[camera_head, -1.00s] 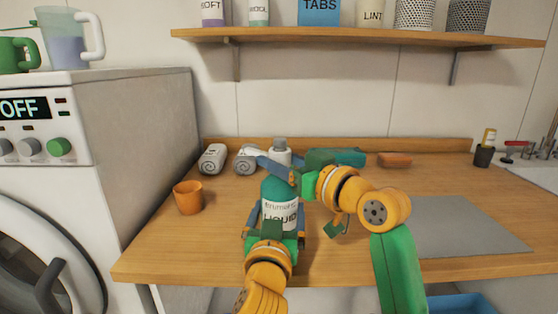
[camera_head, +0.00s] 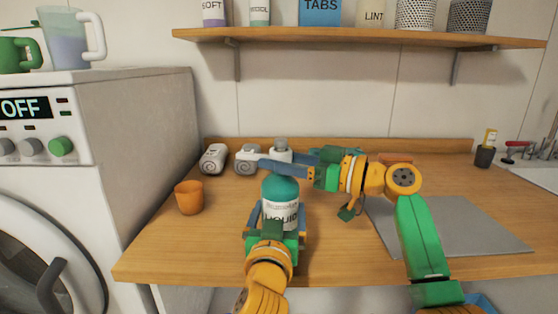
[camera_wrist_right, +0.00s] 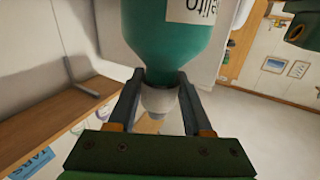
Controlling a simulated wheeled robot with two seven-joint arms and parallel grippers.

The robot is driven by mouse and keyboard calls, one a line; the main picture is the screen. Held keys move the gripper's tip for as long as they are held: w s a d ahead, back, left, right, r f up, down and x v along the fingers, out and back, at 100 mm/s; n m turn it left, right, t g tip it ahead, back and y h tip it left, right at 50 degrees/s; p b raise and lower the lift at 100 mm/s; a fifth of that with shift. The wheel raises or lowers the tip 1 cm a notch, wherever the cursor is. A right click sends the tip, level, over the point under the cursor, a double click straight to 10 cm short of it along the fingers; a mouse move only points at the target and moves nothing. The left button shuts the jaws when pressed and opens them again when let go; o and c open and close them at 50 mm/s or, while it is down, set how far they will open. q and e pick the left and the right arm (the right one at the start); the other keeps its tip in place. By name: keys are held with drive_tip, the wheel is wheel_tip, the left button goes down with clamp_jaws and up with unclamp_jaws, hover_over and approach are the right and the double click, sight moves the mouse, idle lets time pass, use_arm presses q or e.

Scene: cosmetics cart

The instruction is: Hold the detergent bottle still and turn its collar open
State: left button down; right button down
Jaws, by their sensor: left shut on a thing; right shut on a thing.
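The detergent bottle (camera_head: 281,208) is teal with a white label and stands upright near the counter's front edge. Its pale collar (camera_head: 281,154) is at the top, partly hidden behind my right gripper's blue fingers. My left gripper (camera_head: 276,228) is shut on the bottle's body from the front, one finger on each side. My right gripper (camera_head: 285,166) reaches in from the right and is shut on the collar. In the right wrist view the white collar (camera_wrist_right: 160,101) sits between the fingers of my right gripper (camera_wrist_right: 159,94), with the teal bottle (camera_wrist_right: 172,45) above it.
An orange cup (camera_head: 189,198) stands left of the bottle. Rolled grey towels (camera_head: 213,159) lie behind it. A grey mat (camera_head: 465,230) lies at right. The washing machine (camera_head: 130,130) borders the counter at left.

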drive_tip(key=shift+f, duration=0.1)
drive_tip(key=shift+c, duration=1.5)
unclamp_jaws()
drive_tip(key=shift+d, duration=0.1)
drive_tip(key=v, duration=1.2)
